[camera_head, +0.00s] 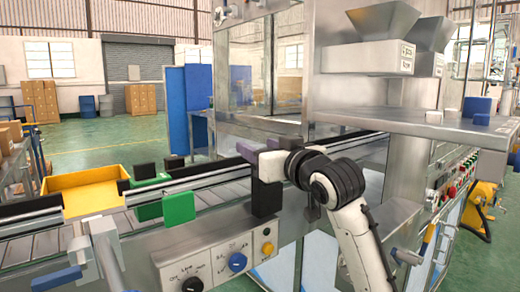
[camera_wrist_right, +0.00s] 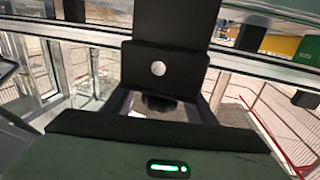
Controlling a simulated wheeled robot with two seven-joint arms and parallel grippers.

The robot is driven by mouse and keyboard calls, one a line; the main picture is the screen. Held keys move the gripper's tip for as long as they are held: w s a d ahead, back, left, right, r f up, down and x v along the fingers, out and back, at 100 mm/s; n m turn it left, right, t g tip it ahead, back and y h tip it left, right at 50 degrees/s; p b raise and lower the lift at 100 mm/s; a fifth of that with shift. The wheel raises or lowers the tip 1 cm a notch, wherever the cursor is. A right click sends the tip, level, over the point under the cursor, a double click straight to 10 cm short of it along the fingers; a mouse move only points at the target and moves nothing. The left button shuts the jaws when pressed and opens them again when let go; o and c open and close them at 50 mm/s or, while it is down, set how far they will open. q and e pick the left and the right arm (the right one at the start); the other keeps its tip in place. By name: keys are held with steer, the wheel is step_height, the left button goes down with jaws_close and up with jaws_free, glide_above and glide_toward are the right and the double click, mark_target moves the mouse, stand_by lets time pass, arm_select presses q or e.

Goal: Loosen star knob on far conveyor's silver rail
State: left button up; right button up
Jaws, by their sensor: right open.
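My right gripper (camera_head: 266,166) reaches in from the lower right to the rail side of the conveyor; its fingers are partly hidden behind its wrist in the head view. In the right wrist view, my right gripper (camera_wrist_right: 160,108) is open, with its fingers on either side of a small dark knob-like part (camera_wrist_right: 158,103). That part sits below a black bracket block (camera_wrist_right: 165,70) with a round silver bolt. Whether the fingers touch it, I cannot tell. The silver rail (camera_wrist_right: 75,33) runs behind the bracket. The left gripper is out of view.
A yellow tray (camera_head: 88,192) and a green block (camera_head: 179,207) sit along the conveyor at left. A control box (camera_head: 215,262) with knobs is below my right gripper. A metal shelf (camera_head: 420,122) overhangs at right. Open green floor lies behind at left.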

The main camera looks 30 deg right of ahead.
steer(key=shift+c, duration=0.2)
steer(key=c, duration=1)
